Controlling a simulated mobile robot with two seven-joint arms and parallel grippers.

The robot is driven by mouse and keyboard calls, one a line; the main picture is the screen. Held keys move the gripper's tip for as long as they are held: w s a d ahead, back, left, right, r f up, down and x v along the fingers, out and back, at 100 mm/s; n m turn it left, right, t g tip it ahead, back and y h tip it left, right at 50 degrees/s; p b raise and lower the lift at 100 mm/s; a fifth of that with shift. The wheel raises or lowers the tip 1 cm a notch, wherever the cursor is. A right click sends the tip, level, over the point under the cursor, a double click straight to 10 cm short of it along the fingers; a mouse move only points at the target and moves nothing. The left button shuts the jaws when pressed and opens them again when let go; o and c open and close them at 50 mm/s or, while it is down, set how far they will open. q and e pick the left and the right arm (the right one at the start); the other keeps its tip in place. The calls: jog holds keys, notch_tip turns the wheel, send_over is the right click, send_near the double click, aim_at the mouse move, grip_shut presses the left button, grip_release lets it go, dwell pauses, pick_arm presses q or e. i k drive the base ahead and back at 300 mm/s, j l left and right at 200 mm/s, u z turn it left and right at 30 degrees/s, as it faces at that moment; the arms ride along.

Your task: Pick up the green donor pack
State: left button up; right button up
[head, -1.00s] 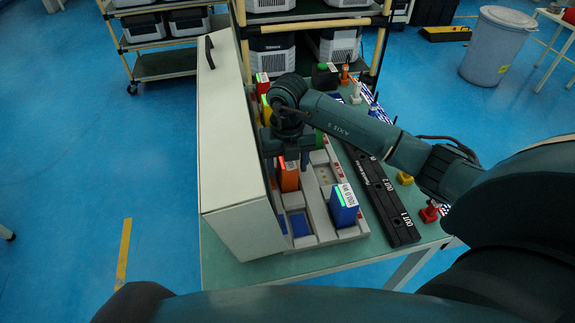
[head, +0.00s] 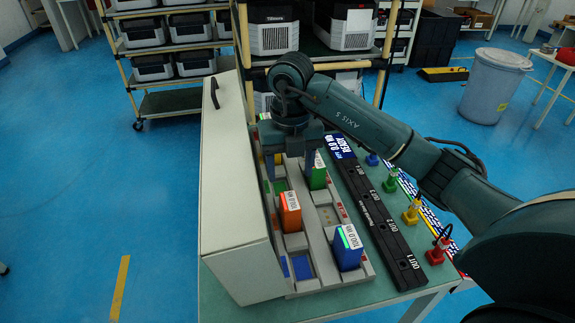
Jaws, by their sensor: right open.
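The green donor pack (head: 318,176) stands upright in the right row of the grey rack (head: 322,226), with a white label on its top edge. My right gripper (head: 290,172) is open and points down over the far part of the rack. Its right finger is close to the green pack and covers part of it; I cannot tell whether they touch. An orange pack (head: 290,214) stands nearer in the left row, and a blue pack (head: 347,250) stands at the near right. My left gripper is out of view.
A tall pale panel with a black handle (head: 235,190) borders the rack on the left. A black strip with output labels (head: 380,225) lies to the right, beside coloured plugs (head: 411,213). Shelving with crates (head: 272,35) stands behind the table.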

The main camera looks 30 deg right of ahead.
aim_at(317, 181)
jog(key=k, duration=1)
